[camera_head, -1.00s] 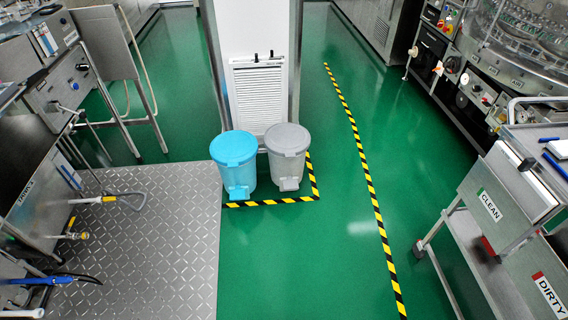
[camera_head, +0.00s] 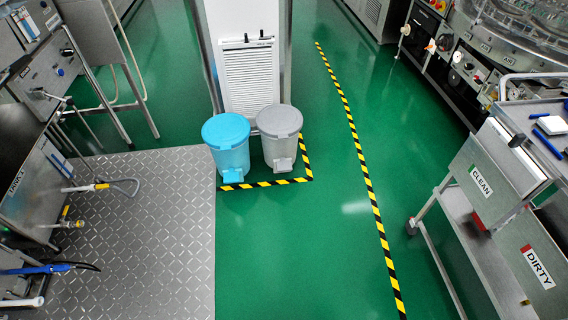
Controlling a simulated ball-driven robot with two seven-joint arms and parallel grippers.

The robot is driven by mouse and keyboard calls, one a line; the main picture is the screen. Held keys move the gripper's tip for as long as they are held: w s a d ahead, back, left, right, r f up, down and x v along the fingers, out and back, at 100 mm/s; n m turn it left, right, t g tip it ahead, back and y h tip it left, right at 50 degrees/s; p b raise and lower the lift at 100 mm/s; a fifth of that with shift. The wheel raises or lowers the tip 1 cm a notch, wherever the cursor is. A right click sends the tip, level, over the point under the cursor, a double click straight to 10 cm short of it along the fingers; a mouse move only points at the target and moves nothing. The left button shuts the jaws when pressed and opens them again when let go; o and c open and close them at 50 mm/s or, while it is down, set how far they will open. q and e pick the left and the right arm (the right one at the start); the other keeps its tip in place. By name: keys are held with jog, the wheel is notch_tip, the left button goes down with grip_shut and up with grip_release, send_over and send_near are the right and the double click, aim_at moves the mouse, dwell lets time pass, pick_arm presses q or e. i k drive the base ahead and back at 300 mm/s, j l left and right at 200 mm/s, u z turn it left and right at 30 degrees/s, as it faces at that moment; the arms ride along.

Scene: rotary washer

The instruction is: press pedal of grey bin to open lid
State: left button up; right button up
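The grey bin (camera_head: 279,140) stands upright on the green floor, just right of a blue bin (camera_head: 228,148), in front of a white cabinet. Its round grey lid (camera_head: 279,120) is closed. Its pedal (camera_head: 283,164) juts out low at the front and faces me. Nothing touches the pedal. Neither of my grippers shows in the head view.
Yellow-black tape (camera_head: 268,184) edges the bins' corner, and another strip (camera_head: 363,170) runs along the floor. A metal plate floor (camera_head: 150,230) lies left. A cart with CLEAN and DIRTY labels (camera_head: 500,210) stands right. Green floor in front of the bins is free.

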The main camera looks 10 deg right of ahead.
aim_at(283, 165)
jog(key=i+l+u, duration=0.35)
jog(key=i, duration=0.35)
jog(key=i+l+u, duration=0.35)
jog(key=i, duration=0.3)
jog(key=i+l+u, duration=0.35)
jog(key=i+l, duration=0.25)
jog(key=l, duration=0.15)
